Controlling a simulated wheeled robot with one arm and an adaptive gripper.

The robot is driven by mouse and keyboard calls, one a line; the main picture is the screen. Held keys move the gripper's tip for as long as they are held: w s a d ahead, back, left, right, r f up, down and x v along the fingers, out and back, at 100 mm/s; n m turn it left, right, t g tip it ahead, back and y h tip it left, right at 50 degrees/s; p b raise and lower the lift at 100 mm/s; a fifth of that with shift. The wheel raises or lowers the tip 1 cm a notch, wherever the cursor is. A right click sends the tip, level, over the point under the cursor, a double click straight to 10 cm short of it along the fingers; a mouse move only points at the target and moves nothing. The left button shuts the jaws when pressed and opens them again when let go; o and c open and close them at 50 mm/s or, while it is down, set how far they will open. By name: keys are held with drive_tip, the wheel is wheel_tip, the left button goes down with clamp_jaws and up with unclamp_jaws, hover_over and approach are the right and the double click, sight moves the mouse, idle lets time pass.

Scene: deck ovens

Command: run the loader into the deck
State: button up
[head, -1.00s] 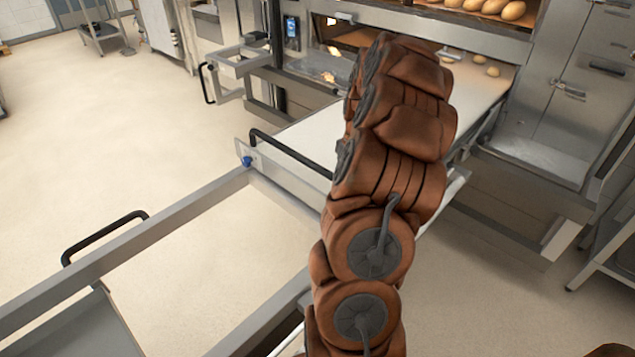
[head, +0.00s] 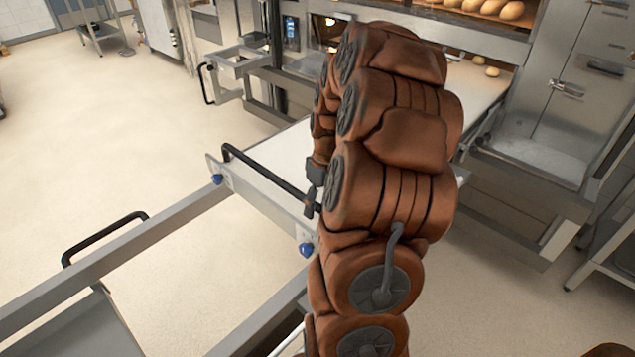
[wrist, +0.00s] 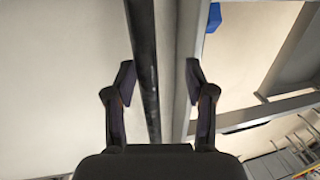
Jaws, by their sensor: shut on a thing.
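The loader is a pale flat belt (head: 285,142) in a metal frame, running from my side toward the open deck (head: 470,52). Its metal end plate carries a long black handle (head: 265,175) and two blue knobs. My gripper (head: 313,188) is at the right part of this handle, partly hidden behind my arm. In the wrist view my gripper (wrist: 159,80) has its fingers on either side of the black bar (wrist: 143,65) and the metal edge beside it. My arm hides much of the belt. Two small rolls (head: 485,66) show at the deck mouth.
Metal rails (head: 130,245) extend toward me, with a second black handle (head: 105,235) at left. A steel cabinet (head: 575,90) stands right of the deck. Bread lies in the deck above (head: 490,8).

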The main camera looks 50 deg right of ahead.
drive_tip(key=r, duration=0.3)
drive_tip(key=d+r, duration=0.1)
drive_tip(key=r, duration=0.2)
drive_tip(key=shift+d+r, duration=0.2)
drive_tip(key=shift+r, duration=0.15)
drive_tip(key=shift+w+a+r, duration=0.1)
drive_tip(key=shift+w+a, duration=0.05)
drive_tip(key=shift+a, duration=0.6)
